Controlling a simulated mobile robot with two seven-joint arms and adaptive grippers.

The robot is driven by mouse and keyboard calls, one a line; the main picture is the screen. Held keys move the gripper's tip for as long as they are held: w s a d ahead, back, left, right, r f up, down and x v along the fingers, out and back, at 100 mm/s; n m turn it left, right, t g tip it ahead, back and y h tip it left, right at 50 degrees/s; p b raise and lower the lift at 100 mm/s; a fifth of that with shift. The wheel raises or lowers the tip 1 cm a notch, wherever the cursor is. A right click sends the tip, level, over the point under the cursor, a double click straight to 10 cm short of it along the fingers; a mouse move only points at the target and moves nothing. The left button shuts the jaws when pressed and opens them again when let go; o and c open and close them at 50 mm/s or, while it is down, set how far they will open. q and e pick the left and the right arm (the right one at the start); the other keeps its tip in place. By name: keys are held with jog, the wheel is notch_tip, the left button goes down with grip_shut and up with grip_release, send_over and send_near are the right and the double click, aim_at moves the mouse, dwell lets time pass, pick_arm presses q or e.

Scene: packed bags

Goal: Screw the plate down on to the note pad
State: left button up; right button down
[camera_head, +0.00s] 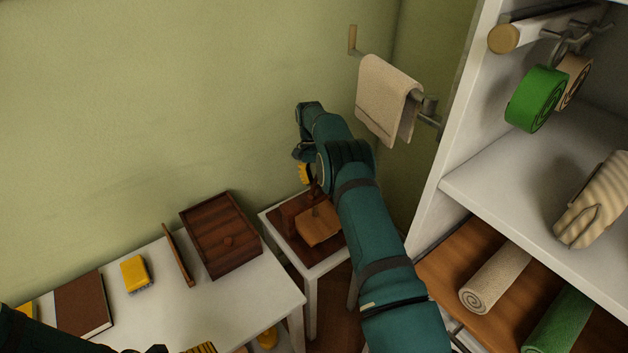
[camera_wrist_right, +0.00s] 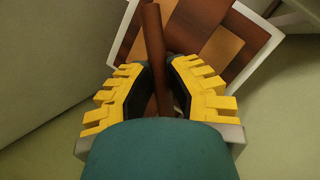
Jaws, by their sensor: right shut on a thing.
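A tan wooden plate (camera_head: 318,226) lies on a dark brown pad or board (camera_head: 287,226) on the small white table. They also show in the wrist view as a tan patch (camera_wrist_right: 220,48) and dark brown surface (camera_wrist_right: 186,30). My right gripper (camera_head: 305,172), also in the wrist view (camera_wrist_right: 158,85), is shut on a reddish-brown rod (camera_wrist_right: 154,40) above the table. The rod runs between its yellow fingers; whether its far end meets the plate I cannot tell. My left gripper (camera_head: 198,348) shows only partly at the bottom edge; its jaws are cut off.
The white desk (camera_head: 215,303) holds a brown wooden tray (camera_head: 222,235), a yellow block (camera_head: 135,273) and a brown book (camera_head: 83,303). A towel (camera_head: 386,100) hangs on the wall. A white shelf (camera_head: 480,180) with rolls stands close to the right of my arm.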

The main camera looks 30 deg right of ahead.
aim_at(315, 181)
jog(key=shift+s+f+m+y, duration=0.15)
jog(key=shift+m+y, duration=0.35)
jog(key=shift+m, duration=0.6)
jog(key=c, duration=0.9)
grip_release()
jog(key=shift+r+t, duration=0.2)
jog(key=shift+t, duration=0.1)
jog(key=shift+r, duration=0.35)
notch_tip(315, 181, up, 9)
